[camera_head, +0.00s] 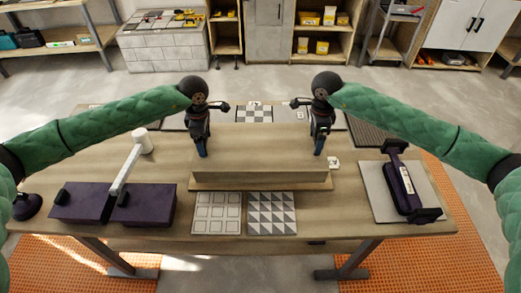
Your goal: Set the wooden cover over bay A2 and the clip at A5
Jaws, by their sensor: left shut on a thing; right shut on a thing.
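The wooden cover (262,152) is a wide, pale wooden box shape in the middle of the table. My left gripper (202,152) is shut on its left part and my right gripper (319,152) on its right part. I cannot tell whether the cover touches the table or hangs just above it. It hides the table beneath and behind it. No bay label is readable, so I cannot pick out A2 or A5. I cannot identify the clip for certain; a dark purple clamp-like tool (404,190) lies on a grey tile (375,183) at the right.
Two patterned tiles, one with squares (217,213) and one with triangles (271,213), lie at the front edge. Dark purple boxes (147,207) and a white-headed mallet (142,142) are at the left. A checkered tile (254,115) lies behind the cover. Small white tags (333,163) are nearby.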

